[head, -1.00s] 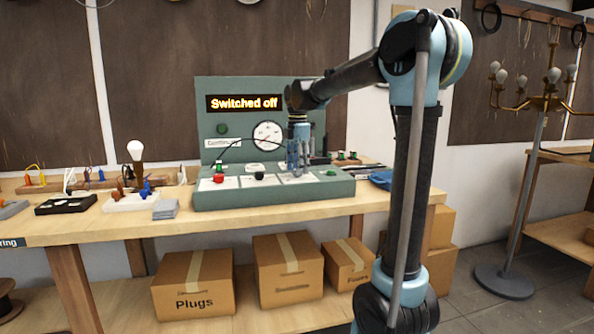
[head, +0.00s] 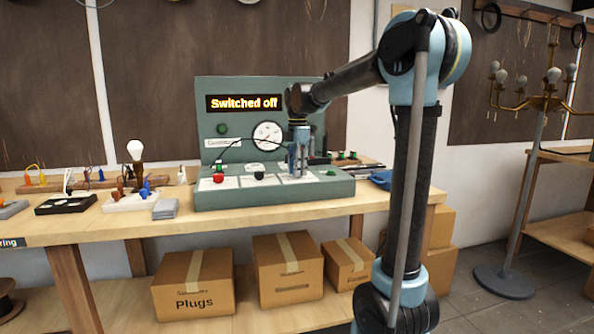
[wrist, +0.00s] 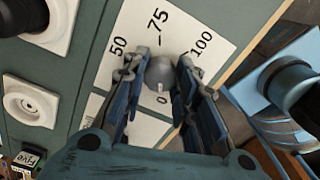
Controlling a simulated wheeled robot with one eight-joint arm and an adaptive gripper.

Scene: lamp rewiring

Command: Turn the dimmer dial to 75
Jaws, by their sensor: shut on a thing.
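The dimmer dial (wrist: 159,72) is a small grey round knob on a white scale card printed 0, 50, 75 and 100. A pale mark on the knob faces the printed 0; the 75 is on the opposite side. My gripper (wrist: 162,75) is shut on the dial, one dark finger on each side of it, and partly covers the card. In the head view my gripper (head: 299,170) points down at the right part of the green test bench (head: 270,195), where it hides the dial. The bench display (head: 244,103) reads "Switched off".
A red knob (head: 219,178) and a black knob (head: 259,176) are left of my gripper on the bench. A round gauge (head: 268,135) is on the upright panel behind. A blue tray (head: 381,179) lies to the right.

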